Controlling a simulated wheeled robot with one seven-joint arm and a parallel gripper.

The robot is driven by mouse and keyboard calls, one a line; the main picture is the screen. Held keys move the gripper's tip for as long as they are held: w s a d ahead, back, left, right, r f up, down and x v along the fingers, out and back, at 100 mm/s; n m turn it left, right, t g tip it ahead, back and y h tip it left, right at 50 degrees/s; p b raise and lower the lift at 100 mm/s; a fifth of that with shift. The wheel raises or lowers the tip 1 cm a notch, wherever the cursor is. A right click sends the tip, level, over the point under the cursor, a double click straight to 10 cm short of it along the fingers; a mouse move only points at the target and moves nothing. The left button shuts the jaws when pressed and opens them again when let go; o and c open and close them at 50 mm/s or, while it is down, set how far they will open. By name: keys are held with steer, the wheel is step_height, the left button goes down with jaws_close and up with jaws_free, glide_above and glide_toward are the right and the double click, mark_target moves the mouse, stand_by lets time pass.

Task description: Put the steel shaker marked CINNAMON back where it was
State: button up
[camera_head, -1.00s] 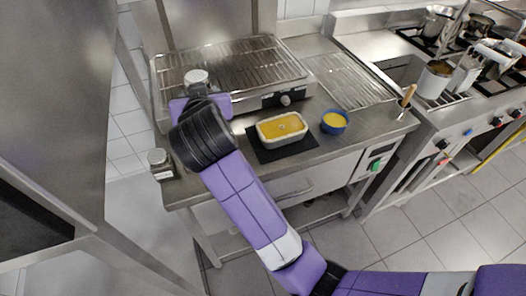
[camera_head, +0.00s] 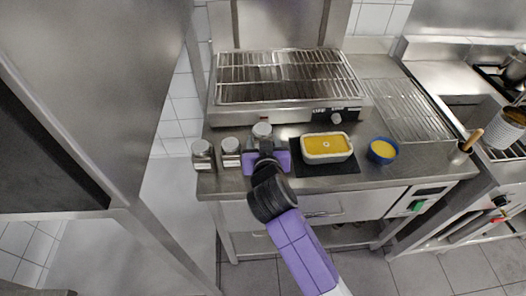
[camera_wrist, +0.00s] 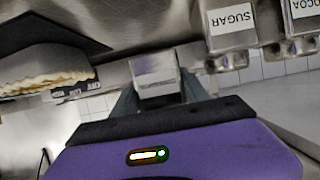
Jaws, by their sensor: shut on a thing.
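My gripper (camera_head: 263,146) is shut on a steel shaker (camera_head: 262,130) at the left front of the counter. In the wrist view the shaker (camera_wrist: 155,73) sits between the two fingers (camera_wrist: 158,92); the writing on its pale label is not readable. I cannot tell whether its base touches the counter. Two similar shakers stand to its left in the head view: the nearer one (camera_head: 231,153) and the outer one (camera_head: 203,156). The wrist view, upside down, shows a SUGAR shaker (camera_wrist: 230,28) and a COCOA shaker (camera_wrist: 302,18). The held shaker is apart from SUGAR.
A dish of yellow food (camera_head: 326,158) on a black mat (camera_head: 308,171) is close right of my gripper. A blue bowl (camera_head: 382,151) stands further right. A grill (camera_head: 285,117) is behind. The steel counter's (camera_head: 400,175) front edge is near.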

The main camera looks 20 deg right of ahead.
steer(key=shift+f, duration=2.4)
steer(key=shift+f, duration=0.2)
steer(key=o, duration=1.5)
steer(key=shift+r, duration=0.15)
steer(key=shift+r, duration=0.1)
steer(key=b+v, duration=0.1)
steer(key=v, duration=1.1)
steer(key=shift+b, duration=0.4)
